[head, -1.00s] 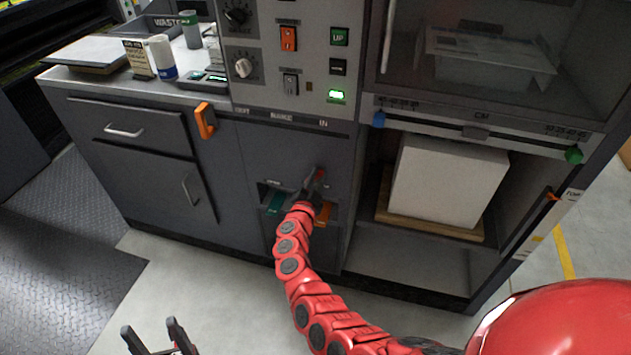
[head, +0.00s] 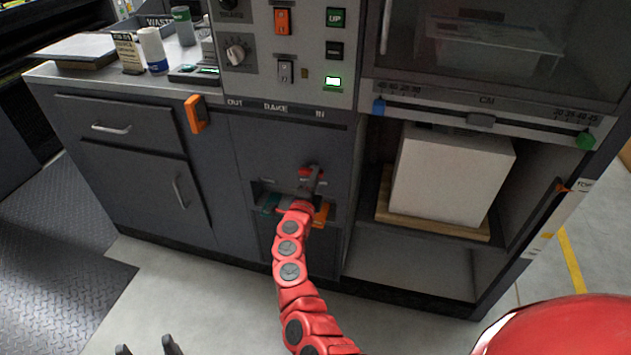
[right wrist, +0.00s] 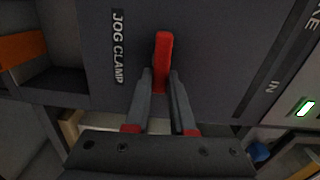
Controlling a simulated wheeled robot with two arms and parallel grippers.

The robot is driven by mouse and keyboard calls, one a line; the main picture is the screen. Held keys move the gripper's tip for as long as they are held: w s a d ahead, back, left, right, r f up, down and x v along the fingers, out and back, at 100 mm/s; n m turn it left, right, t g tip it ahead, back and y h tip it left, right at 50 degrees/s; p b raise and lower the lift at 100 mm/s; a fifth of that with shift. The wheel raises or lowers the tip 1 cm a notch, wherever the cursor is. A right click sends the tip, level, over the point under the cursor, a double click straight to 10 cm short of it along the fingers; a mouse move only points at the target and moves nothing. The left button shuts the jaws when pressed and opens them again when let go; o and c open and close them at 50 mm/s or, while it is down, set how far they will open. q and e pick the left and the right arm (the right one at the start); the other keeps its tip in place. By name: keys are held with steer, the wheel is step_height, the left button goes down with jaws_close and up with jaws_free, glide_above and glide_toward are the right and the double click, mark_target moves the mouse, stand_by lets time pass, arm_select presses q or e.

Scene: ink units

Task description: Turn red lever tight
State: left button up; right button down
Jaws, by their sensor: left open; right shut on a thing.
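The red lever (right wrist: 163,55) sits on the dark grey panel beside the JOG CLAMP label (right wrist: 118,47) in the right wrist view. My right gripper (right wrist: 161,86) is shut on the lever, with one grey finger on each side, and the red end sticks out past the fingertips. In the head view the lever's red part (head: 304,171) shows just left of my right gripper (head: 313,180), which hides the rest. My left gripper (head: 147,347) is open and empty at the bottom edge, over the floor, well away from the panel.
An orange handle (head: 196,114) juts from the cabinet front. A white block (head: 452,178) stands in the open bay at right. The floor in front is clear.

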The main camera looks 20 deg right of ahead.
steer(key=shift+f+m, duration=0.15)
steer(key=shift+m, duration=0.25)
steer(key=c, duration=0.8)
jaws_free()
steer(key=shift+o, duration=0.2)
steer(key=shift+s, duration=0.1)
steer(key=p+v, duration=0.1)
steer(key=v, duration=1.6)
steer(key=shift+s+a, duration=0.1)
steer(key=shift+a, duration=0.05)
